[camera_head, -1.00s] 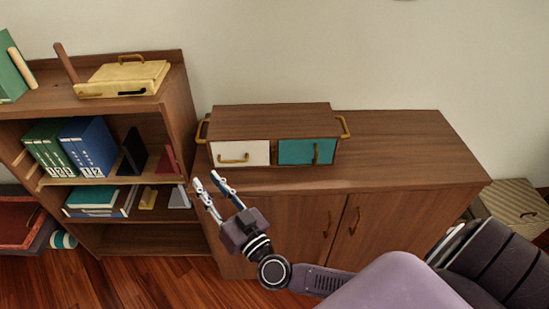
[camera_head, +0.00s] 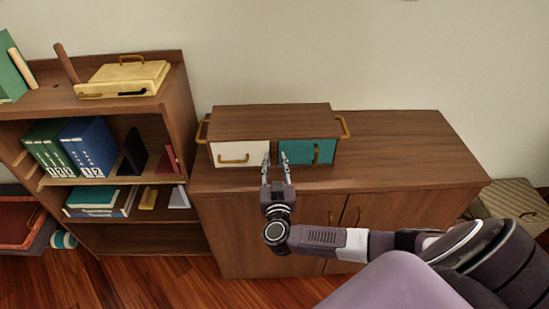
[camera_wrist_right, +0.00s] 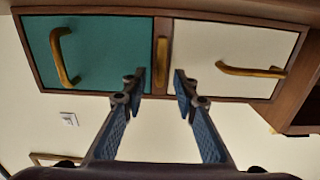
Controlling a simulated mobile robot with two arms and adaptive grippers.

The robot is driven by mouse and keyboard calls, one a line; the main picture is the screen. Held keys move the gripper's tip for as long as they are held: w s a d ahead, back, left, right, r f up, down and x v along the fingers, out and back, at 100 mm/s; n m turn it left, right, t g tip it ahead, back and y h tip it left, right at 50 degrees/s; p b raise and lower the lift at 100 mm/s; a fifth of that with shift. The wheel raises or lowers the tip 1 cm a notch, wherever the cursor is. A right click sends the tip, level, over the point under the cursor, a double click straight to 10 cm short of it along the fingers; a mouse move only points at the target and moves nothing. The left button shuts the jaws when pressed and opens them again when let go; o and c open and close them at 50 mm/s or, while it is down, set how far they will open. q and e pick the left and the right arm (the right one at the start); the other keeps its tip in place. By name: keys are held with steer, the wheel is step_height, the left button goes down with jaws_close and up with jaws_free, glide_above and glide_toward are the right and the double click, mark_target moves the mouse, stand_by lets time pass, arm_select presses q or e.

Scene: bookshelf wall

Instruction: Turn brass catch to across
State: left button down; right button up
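The brass catch (camera_wrist_right: 162,42) sits on the wooden divider between a teal drawer (camera_wrist_right: 95,50) and a white drawer (camera_wrist_right: 225,50) in the right wrist view. It lies lengthwise along the divider. In the head view the drawers belong to a brown wooden box (camera_head: 270,122) on the cabinet; I cannot make out the catch there. My right gripper (camera_head: 276,157) is open in front of the divider, with nothing between its fingers. In the right wrist view its fingertips (camera_wrist_right: 160,80) stand either side of the divider line, close to the catch. My left gripper is not in view.
The white drawer has a brass handle (camera_head: 233,160) and the teal drawer another (camera_head: 316,153). Brass side handles stick out from the box. A bookshelf (camera_head: 178,110) stands at the left. The cabinet top (camera_head: 410,150) is clear to the right.

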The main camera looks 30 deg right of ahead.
steer(key=shift+w+d, duration=0.3)
steer(key=shift+w, duration=0.25)
jaws_close()
